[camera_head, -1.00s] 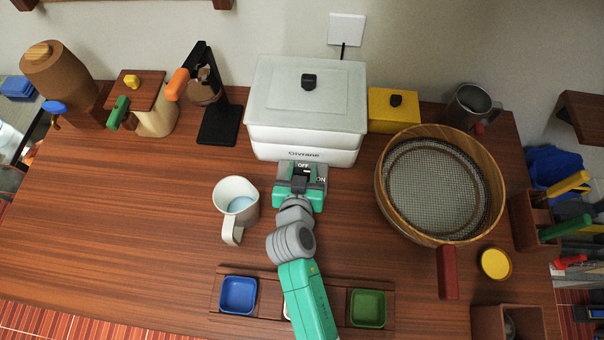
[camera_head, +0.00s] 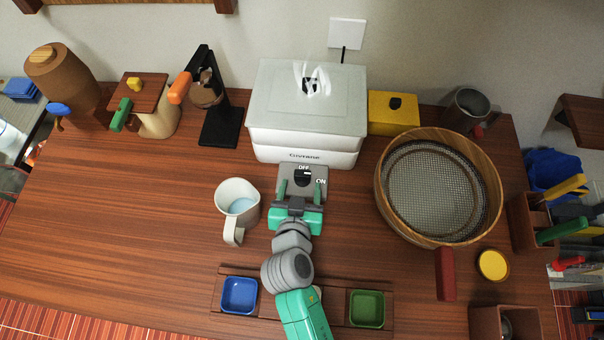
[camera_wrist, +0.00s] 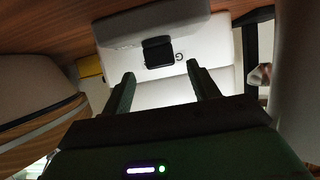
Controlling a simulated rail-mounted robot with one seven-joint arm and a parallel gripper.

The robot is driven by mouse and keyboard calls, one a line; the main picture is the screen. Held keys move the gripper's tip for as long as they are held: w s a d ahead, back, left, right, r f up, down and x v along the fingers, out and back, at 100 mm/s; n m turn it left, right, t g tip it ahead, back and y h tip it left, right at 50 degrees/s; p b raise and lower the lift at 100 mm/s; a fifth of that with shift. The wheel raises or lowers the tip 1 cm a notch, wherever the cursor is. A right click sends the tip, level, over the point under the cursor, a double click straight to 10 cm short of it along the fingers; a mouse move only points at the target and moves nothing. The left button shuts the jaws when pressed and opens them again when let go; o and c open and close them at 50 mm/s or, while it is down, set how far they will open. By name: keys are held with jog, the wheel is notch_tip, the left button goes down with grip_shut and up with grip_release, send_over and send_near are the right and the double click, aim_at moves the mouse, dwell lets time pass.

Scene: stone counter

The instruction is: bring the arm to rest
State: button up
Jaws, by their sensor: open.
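My gripper (camera_head: 299,190) is open and empty, low over the counter (camera_head: 130,225) in front of the white cooker (camera_head: 306,135). Its two fingers point at the grey switch panel (camera_head: 311,177), which has a dark knob and the marks OFF and ON. In the wrist view, my gripper (camera_wrist: 160,85) shows its fingers spread apart with nothing between them. The grey panel (camera_wrist: 150,25) and its dark knob (camera_wrist: 158,52) lie beyond the fingertips. A whitish wisp like steam rises over the cooker lid. Whether the fingers touch the panel is hard to tell.
A white cup (camera_head: 238,207) stands close left of my gripper. A large round sieve (camera_head: 381,205) is to the right. A tray with a blue dish (camera_head: 239,294) and a green dish (camera_head: 367,308) lies under my arm. The counter's left front is clear.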

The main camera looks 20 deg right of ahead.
jog(key=shift+v, duration=1.1)
jog(key=w+a+r+t+y, duration=0.1)
jog(key=w+a+r+t, duration=0.1)
jog(key=r, duration=0.7)
jog(key=w+a+r+n+t, duration=0.1)
jog(key=w+r+t, duration=0.15)
jog(key=r, duration=0.75)
jog(key=w+a+r+t+y, duration=0.1)
jog(key=w+a+r+t, duration=0.15)
jog(key=r, duration=0.65)
jog(key=s+a+r+n+t+y, duration=0.2)
jog(key=s+r, duration=0.1)
jog(key=r, duration=0.6)
jog(key=s+a+r+n+t+y, duration=0.15)
jog(key=s+r, duration=0.25)
jog(key=r, duration=0.6)
jog(key=s+a+r+n+t+y, duration=0.2)
jog(key=s+a+r+t, duration=0.1)
jog(key=r, duration=0.6)
notch_tip(320, 180, up, 32)
jog(key=p, duration=3.2)
